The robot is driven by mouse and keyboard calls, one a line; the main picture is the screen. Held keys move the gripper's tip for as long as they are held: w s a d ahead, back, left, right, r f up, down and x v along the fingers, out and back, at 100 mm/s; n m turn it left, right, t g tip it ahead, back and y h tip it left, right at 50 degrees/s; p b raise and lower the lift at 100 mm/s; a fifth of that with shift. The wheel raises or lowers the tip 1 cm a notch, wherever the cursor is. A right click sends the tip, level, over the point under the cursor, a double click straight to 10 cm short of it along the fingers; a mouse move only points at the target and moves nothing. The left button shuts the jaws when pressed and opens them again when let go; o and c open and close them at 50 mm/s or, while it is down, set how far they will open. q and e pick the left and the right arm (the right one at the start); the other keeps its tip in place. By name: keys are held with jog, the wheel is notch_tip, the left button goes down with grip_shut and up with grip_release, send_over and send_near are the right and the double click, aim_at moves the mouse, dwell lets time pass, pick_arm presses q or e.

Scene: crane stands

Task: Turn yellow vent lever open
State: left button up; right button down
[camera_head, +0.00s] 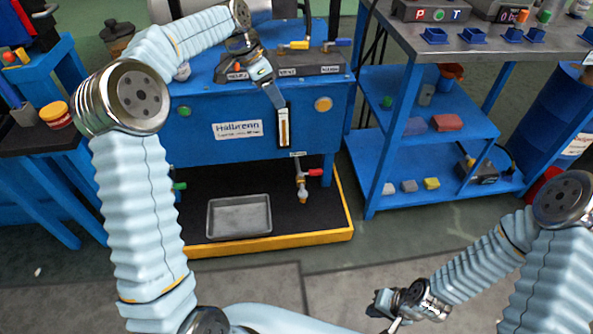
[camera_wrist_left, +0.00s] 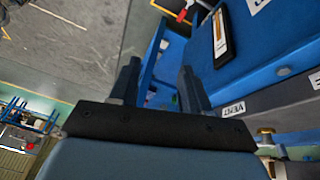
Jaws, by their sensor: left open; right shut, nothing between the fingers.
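The yellow vent lever (camera_head: 294,45) lies on top of the blue Halbrenn machine (camera_head: 190,130), behind the middle label plate. Its handle lies roughly sideways in the head view. A VENT label (camera_wrist_left: 235,108) shows in the left wrist view, with brass fittings (camera_wrist_left: 266,132) below it; the yellow handle is not clear there. My left gripper (camera_head: 277,100) is open and empty, over the machine's front edge, nearer the front than the lever and apart from it. Its open fingers also show in the left wrist view (camera_wrist_left: 158,85). My right gripper (camera_head: 382,304) is shut and empty, low at front right.
A blue-handled lever (camera_head: 338,43) sits right of the yellow one. A level gauge (camera_head: 284,127) is on the machine front. Below are a red-handled valve (camera_head: 313,173) and a grey tray (camera_head: 239,216). A steel-topped bench (camera_head: 440,45) stands right.

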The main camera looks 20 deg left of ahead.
pick_arm(q)
jog(key=s+d+f+n, duration=0.1)
jog(key=d+f, duration=0.3)
jog(key=f, duration=0.6)
jog(key=s+d+f+n, duration=0.2)
jog(key=d+f, duration=0.2)
jog(key=f, duration=0.6)
jog(key=shift+s+f+n+b, duration=0.15)
jog(key=shift+f+n+b, duration=0.05)
jog(key=shift+n+b, duration=0.25)
